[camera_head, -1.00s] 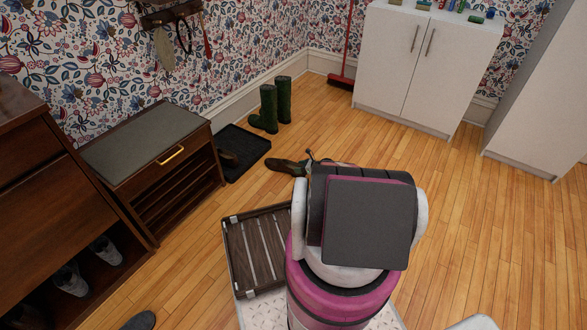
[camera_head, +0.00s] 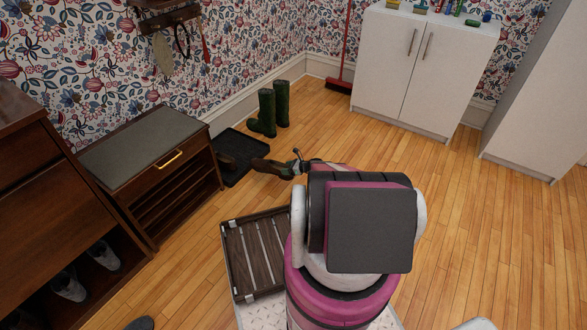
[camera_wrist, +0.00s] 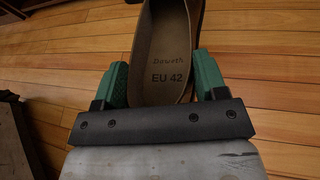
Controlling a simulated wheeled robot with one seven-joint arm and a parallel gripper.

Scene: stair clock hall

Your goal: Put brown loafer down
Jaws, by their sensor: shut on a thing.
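The brown loafer (camera_head: 270,167) is in my gripper (camera_head: 295,165), with its toe pointing left toward the black boot tray (camera_head: 236,174). In the head view it overlaps the tray's right edge; I cannot tell how high it is above the floor. In the wrist view the loafer (camera_wrist: 165,45) shows its tan insole, marked EU 42, between the two green fingers of my gripper (camera_wrist: 161,82). The fingers are shut on its sides. Its toe is cut off by the top of that view. Something dark lies in the tray, too dim to make out.
Green boots (camera_head: 267,112) stand behind the tray by the wall. A shoe bench (camera_head: 150,150) with a grey top stands left of it. A white cabinet (camera_head: 425,70) stands at the back. The floor on the right is clear.

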